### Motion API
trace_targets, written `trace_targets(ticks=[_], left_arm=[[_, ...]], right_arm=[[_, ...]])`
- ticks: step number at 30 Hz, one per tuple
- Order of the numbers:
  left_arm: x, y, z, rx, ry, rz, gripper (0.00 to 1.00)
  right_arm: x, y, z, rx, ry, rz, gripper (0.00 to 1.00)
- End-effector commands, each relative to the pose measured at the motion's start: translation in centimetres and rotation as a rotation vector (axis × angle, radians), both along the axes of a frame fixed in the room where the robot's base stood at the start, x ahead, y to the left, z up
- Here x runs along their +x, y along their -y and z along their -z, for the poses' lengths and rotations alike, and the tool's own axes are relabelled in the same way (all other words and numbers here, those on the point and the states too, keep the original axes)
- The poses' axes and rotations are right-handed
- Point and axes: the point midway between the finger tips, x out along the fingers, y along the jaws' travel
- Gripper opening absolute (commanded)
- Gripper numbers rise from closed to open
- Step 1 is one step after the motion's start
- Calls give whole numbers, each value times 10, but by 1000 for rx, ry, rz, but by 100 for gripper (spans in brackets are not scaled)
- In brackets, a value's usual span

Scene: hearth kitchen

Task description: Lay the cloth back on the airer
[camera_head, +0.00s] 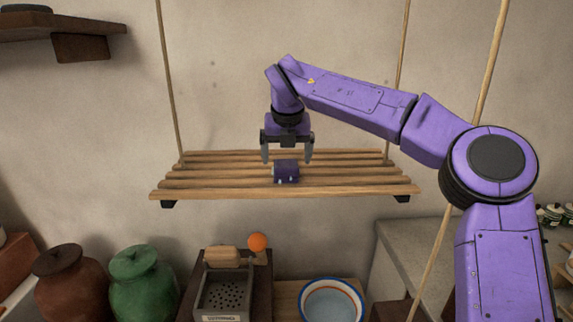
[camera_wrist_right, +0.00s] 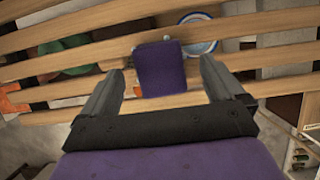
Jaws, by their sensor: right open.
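The airer (camera_head: 220,182) is a hanging rack of several wooden slats, held by ropes against the wall. A small dark purple cloth (camera_head: 287,171), rolled or folded, lies on its slats near the middle. My right gripper (camera_head: 287,155) is above the cloth, pointing down, with its fingers open and apart on either side. In the right wrist view the purple cloth (camera_wrist_right: 161,68) lies on the slats between and beyond the fingertips of my right gripper (camera_wrist_right: 166,90). I cannot tell whether the fingers touch it. My left gripper is not in view.
Below the airer stand a brown jar (camera_head: 72,285), a green jar (camera_head: 142,285), a grey perforated box (camera_head: 225,295), an orange ball (camera_head: 257,242) and a white bowl with coloured rim (camera_head: 332,300). A rope (camera_head: 487,75) runs close to my right arm. A wall shelf (camera_head: 60,27) is upper left.

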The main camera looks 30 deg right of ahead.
Motion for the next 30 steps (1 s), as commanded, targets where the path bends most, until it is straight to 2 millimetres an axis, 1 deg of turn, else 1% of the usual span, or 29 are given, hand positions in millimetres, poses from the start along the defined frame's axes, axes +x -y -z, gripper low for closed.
trace_targets(ticks=[1, 4, 7, 10, 15, 30], left_arm=[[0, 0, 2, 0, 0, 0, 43], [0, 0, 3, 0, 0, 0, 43], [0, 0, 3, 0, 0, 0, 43], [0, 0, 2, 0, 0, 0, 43], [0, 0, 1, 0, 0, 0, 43], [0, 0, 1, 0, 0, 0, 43]], right_arm=[[-4, -3, -13, -2, 6, 1, 95], [-13, -8, -38, -3, 5, 0, 95], [-20, -13, -58, -1, 4, 1, 95], [-25, -16, -72, -2, 2, -1, 95], [-28, -17, -80, -1, 1, -1, 95], [-28, -17, -80, -1, 1, -1, 95]])
